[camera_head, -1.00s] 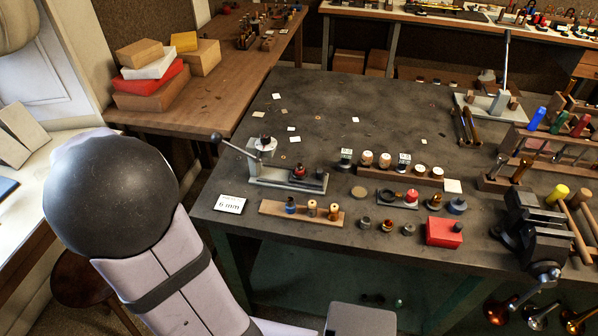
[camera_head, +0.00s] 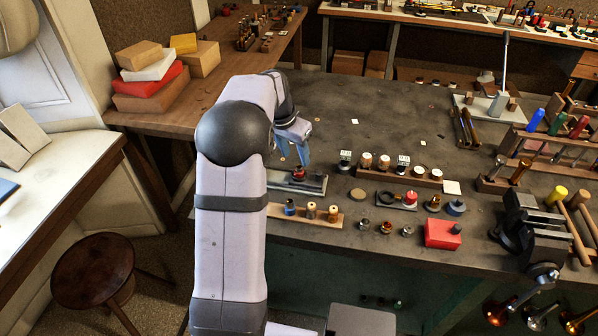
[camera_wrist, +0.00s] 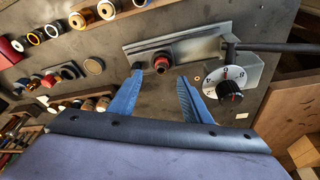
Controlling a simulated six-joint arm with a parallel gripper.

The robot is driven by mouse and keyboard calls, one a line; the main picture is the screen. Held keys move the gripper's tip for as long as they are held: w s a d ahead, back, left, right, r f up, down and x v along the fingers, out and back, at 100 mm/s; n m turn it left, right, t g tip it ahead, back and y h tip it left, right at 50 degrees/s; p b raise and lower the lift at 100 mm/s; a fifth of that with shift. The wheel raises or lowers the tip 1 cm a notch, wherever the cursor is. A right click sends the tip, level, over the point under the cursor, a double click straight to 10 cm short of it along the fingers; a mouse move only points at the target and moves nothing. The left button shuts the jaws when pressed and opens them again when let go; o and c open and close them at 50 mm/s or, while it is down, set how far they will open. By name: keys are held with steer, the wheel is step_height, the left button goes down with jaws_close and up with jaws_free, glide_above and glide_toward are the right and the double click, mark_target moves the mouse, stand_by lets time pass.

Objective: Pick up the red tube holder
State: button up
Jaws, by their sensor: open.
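A small red piece (camera_head: 299,173) stands on a dark round base on the grey metal fixture (camera_head: 316,184) near the bench's left front. In the wrist view the red piece (camera_wrist: 161,65) shows just beyond and between the fingertips. Other red things are a small red-topped piece (camera_head: 411,196) on a grey plate and a red block (camera_head: 442,233) farther right; I cannot tell for certain which is the tube holder. My gripper (camera_head: 304,152) is open and empty, its blue fingers above the fixture. It also shows in the wrist view (camera_wrist: 160,76). My arm hides the fixture's left part in the head view.
A numbered dial (camera_wrist: 230,84) and a lever (camera_wrist: 272,47) sit at the fixture's right in the wrist view. A wooden strip with spools (camera_head: 325,218) lies in front. A vise (camera_head: 529,225) stands at right. The back middle of the bench is mostly clear.

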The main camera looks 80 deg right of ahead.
mark_target(298, 167)
steer(key=shift+p+x, duration=2)
steer(key=shift+x, duration=1.65)
steer(key=shift+w, duration=0.2)
jaws_close()
